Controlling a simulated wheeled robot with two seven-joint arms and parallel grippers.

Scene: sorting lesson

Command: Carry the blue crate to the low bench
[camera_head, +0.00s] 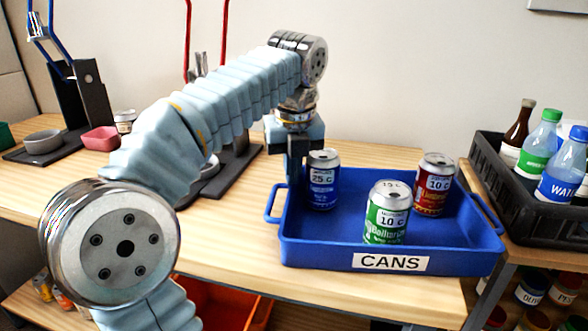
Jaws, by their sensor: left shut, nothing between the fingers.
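The blue crate (343,258) with a CANS label stands on the wooden table (225,240), near its front right. It holds a blue can (323,180), a green can (387,212) and a dark red can (434,185), all upright. Its left handle (272,203) and right handle (486,212) stick out at the sides. My left gripper (293,172) points down at the crate's back left corner, beside the blue can. It is shut and empty; whether it touches the crate I cannot tell. My right gripper is out of view. I cannot tell which surface is the low bench.
A black crate (520,222) with several bottles stands to the right. Below the table are an orange container (225,305) at the front left and several jars (530,290) at the right. A pink bowl (101,139) and a grey bowl (43,142) stand at the back left.

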